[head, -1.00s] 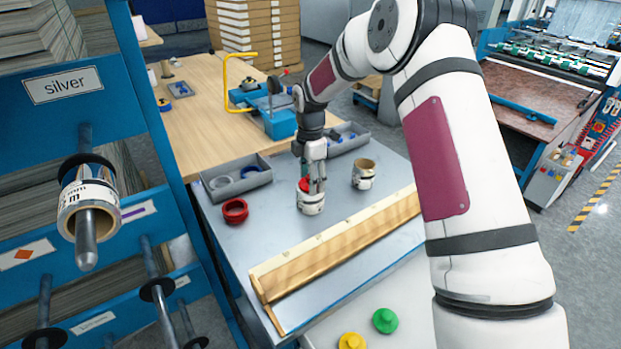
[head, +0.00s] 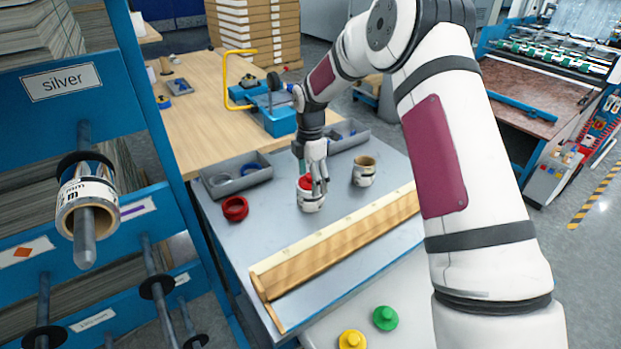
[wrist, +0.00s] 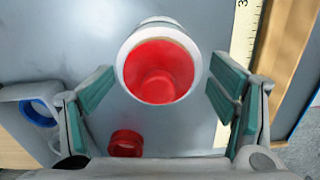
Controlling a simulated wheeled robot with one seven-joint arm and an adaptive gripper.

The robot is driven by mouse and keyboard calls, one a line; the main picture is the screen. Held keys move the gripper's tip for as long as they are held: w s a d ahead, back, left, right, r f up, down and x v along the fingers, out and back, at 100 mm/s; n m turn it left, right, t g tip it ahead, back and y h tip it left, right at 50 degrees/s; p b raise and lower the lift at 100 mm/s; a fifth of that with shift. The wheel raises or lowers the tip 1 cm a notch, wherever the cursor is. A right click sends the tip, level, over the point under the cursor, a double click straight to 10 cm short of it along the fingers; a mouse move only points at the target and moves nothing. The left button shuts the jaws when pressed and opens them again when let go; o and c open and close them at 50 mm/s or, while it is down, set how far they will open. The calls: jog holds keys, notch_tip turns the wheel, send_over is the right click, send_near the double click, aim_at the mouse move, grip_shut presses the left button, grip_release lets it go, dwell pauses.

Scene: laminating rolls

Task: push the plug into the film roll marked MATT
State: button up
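A short white film roll (head: 311,201) stands upright on the grey bench top, with the red plug (head: 306,183) in its top end. In the wrist view the red plug (wrist: 158,72) sits inside the rim of the roll (wrist: 127,43). My gripper (head: 318,185) is over this roll. In the wrist view the fingers of my gripper (wrist: 160,95) are spread wide on either side, apart from the plug and holding nothing. A second roll (head: 364,178) with an open brown core stands to the right. The print on both rolls is too small to read, so I cannot tell which is MATT.
A red ring-shaped piece (head: 235,209) lies left of the plugged roll. Grey bins (head: 237,176) stand behind. A wooden rail with a scale (head: 340,242) runs along the front. Green (head: 385,318) and yellow (head: 351,340) plugs lie nearer me. The rack labelled silver (head: 62,83) is at left.

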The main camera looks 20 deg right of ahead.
jog(key=shift+r, duration=0.1)
notch_tip(320, 180, up, 12)
jog(key=s+r+m+t, duration=0.1)
jog(key=s+r+m, duration=0.4)
jog(key=s+r, duration=0.45)
jog(key=s+r+m+t+h, duration=0.1)
jog(key=s+r+m, duration=0.35)
jog(key=s, duration=0.55)
jog(key=s+r+m+t, duration=0.1)
jog(key=s+r+m, duration=0.3)
jog(key=s, duration=0.6)
jog(key=s+f+m, duration=0.2)
jog(key=s+m, duration=0.1)
jog(key=s, duration=0.3)
jog(key=s+f+m+t+y+p, duration=0.1)
jog(key=s+f+m, duration=0.2)
jog(key=s+m, duration=0.1)
jog(key=shift+s+d, duration=0.15)
jog(key=shift+s, duration=0.75)
